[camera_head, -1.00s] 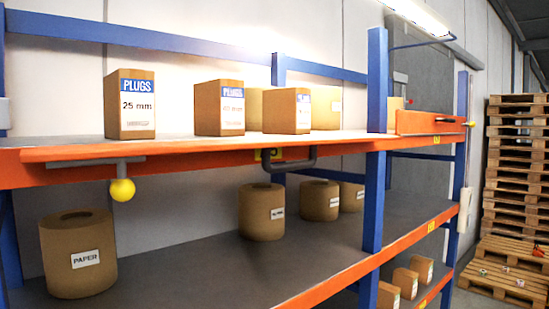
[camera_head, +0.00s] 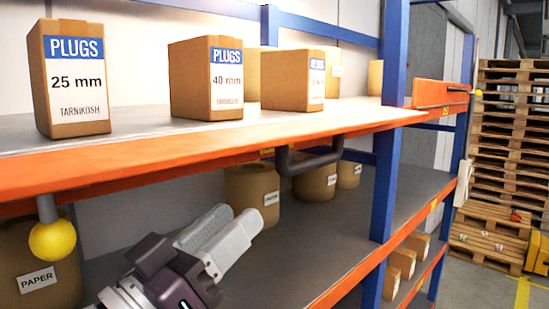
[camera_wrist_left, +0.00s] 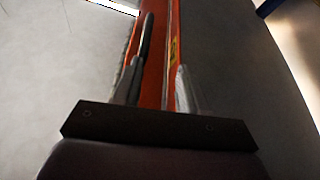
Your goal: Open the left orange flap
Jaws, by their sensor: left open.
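The left orange flap (camera_head: 200,160) is the long orange front along the left bay's upper shelf. A dark U-shaped handle (camera_head: 318,160) hangs below its right part, and a yellow ball knob (camera_head: 52,240) hangs at its left. My left gripper (camera_head: 225,238) is open and empty, below the flap and to the left of the handle, apart from both in the head view. In the left wrist view the orange edge (camera_wrist_left: 172,75) runs away between my fingers (camera_wrist_left: 155,88), with the dark handle (camera_wrist_left: 147,38) ahead. My right gripper is not in view.
Plugs boxes (camera_head: 206,78) stand on the upper shelf above the flap. Brown rolls (camera_head: 252,190) stand on the lower shelf behind my gripper. A blue upright (camera_head: 392,130) stands right of the handle. Another orange flap (camera_head: 440,92) is on the right bay, with pallets (camera_head: 505,130) beyond.

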